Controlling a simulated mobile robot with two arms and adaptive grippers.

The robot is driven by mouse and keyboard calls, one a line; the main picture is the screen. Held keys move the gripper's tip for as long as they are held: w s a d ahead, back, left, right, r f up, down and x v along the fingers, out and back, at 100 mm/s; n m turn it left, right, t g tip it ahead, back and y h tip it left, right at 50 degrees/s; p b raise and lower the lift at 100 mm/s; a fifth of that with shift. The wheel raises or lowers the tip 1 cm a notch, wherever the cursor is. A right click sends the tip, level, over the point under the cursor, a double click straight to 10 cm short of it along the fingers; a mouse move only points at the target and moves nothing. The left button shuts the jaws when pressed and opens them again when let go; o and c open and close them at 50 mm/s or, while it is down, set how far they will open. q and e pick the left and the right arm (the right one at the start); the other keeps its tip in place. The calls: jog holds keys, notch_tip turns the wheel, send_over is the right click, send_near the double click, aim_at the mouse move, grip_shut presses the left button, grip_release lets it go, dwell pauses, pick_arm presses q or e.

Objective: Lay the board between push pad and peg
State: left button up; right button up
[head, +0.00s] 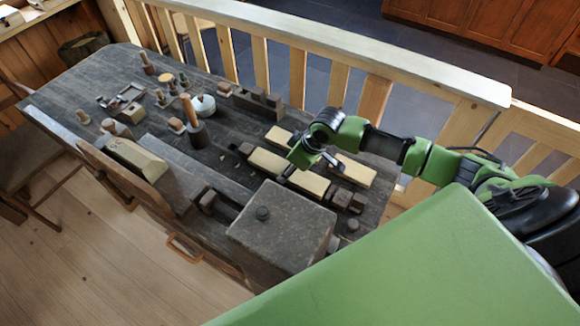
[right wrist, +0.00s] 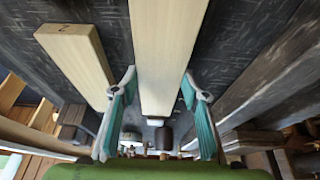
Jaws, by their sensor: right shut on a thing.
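My right gripper (head: 291,172) reaches down over the bench from the right. It is shut on a long pale board (head: 266,162), which runs out on both sides of it. In the right wrist view the same board (right wrist: 168,50) lies between the two fingers of the gripper (right wrist: 158,118). A dark rounded piece (right wrist: 163,138) shows close to the board's near end there. Small dark blocks (head: 342,198) stand by the board's right end in the head view. I cannot tell which pieces are the push pad and the peg. My left gripper is not in view.
Other pale boards lie behind (head: 278,136) and to the right (head: 354,171) on the dark bench (head: 85,83). A large dark box (head: 283,225) stands in front. A dark stand with an upright wooden rod (head: 197,133), a white pot (head: 203,106) and several turned pieces are further left.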

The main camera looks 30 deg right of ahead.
jog(key=o, duration=1.3)
jog(key=o, duration=0.4)
jog(key=shift+c, duration=0.2)
jog(key=shift+r, duration=0.1)
notch_tip(320, 180, up, 8)
jog(key=p, duration=0.8)
